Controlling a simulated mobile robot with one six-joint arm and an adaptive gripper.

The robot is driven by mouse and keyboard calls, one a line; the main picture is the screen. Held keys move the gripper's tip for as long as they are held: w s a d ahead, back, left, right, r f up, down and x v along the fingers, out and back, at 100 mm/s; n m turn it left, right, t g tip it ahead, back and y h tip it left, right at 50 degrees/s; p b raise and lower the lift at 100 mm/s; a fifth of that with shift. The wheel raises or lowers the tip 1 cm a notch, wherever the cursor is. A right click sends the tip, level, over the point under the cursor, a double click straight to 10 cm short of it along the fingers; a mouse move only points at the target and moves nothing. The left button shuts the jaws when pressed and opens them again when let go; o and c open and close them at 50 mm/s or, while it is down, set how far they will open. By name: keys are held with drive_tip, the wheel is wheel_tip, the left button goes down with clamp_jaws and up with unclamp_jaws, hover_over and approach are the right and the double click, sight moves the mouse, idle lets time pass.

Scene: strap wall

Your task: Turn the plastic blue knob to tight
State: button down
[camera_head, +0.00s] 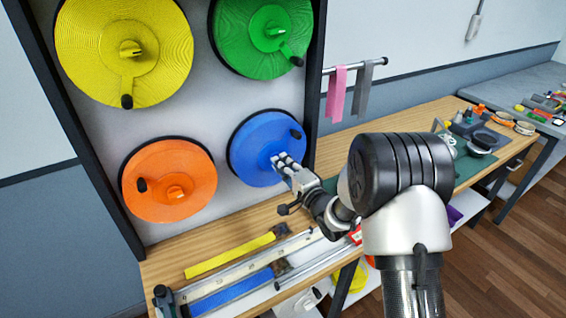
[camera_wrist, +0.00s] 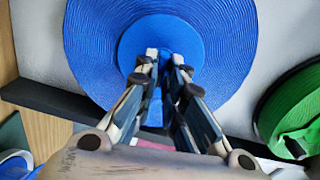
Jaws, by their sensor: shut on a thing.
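The blue disc (camera_head: 250,150) hangs at the lower right of the framed wall panel, with a black handle (camera_head: 296,134) near its upper right rim. The disc fills the upper middle of the wrist view (camera_wrist: 100,45). My gripper (camera_head: 284,160) reaches its centre from the right. In the wrist view the two fingers (camera_wrist: 165,62) stand close together, one on each side of the blue knob (camera_wrist: 165,62) at the disc's middle, and are shut on it. The fingers hide most of the knob. I cannot read any tight or loose mark.
Yellow (camera_head: 90,55), green (camera_head: 240,40) and orange (camera_head: 195,160) discs share the panel. Below, a wooden bench (camera_head: 160,265) holds a yellow strap (camera_head: 230,257) and a blue strap (camera_head: 230,292). Pink and grey straps hang from a rail (camera_head: 345,66) to the right.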

drive_tip(key=shift+m, duration=0.6)
drive_tip(key=c, duration=1.7)
unclamp_jaws()
drive_tip(key=v, duration=1.2)
